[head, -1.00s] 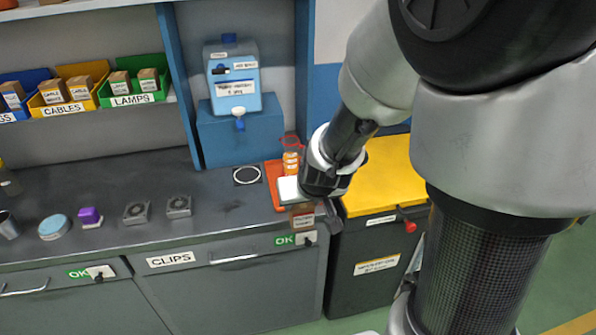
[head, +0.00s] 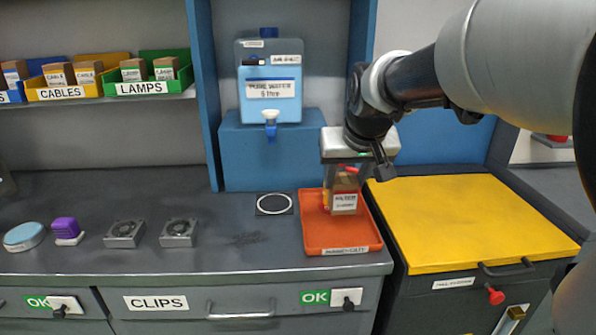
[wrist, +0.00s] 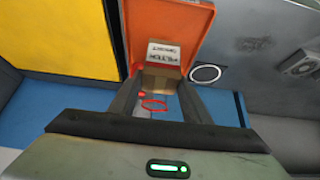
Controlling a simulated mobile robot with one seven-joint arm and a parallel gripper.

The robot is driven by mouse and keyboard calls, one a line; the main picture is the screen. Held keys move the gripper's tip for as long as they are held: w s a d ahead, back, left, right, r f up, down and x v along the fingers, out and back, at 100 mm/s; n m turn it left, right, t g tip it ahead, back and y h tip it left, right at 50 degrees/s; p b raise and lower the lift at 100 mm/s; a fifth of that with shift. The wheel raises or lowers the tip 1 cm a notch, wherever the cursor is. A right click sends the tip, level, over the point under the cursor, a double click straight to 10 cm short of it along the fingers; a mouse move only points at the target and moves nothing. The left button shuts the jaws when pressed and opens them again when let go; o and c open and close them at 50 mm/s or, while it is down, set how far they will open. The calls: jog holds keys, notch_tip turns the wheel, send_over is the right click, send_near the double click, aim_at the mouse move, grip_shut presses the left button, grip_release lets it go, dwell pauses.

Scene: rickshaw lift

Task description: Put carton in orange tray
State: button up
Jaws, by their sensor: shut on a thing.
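The carton (head: 344,196) is a small brown box with a white label, upright over the back half of the orange tray (head: 318,238). My gripper (head: 345,178) points down and is shut on the carton from above. In the wrist view the carton (wrist: 160,78) sits between my two fingers, with the orange tray (wrist: 195,25) behind it. I cannot tell whether its base touches the tray floor. A red ring-shaped piece (wrist: 154,104) shows near the fingers. An orange thing beside the carton is mostly hidden by it.
The tray lies at the counter's right end, beside a yellow-lidded bin (head: 470,220). A blue water dispenser (head: 270,85) stands behind on a blue block. A white circle mark (head: 274,204) and two grey fans (head: 179,232) lie to the left.

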aim_at(346, 199)
notch_tip(346, 199, down, 7)
jog(key=shift+r+b, duration=0.2)
jog(key=shift+b, duration=0.7)
jog(key=shift+f, duration=0.15)
jog(key=o, duration=1.2)
jog(key=shift+s+r, duration=0.1)
jog(key=shift+r, duration=0.25)
jog(key=p+v, duration=0.3)
jog(key=v, duration=0.8)
jog(key=shift+g, duration=0.5)
jog(key=s+f, duration=0.1)
jog(key=s, duration=0.5)
jog(key=s+f, duration=0.2)
jog(key=s, duration=0.4)
jog(key=s+f, duration=0.2)
jog(key=s, duration=0.4)
jog(key=shift+f, duration=0.15)
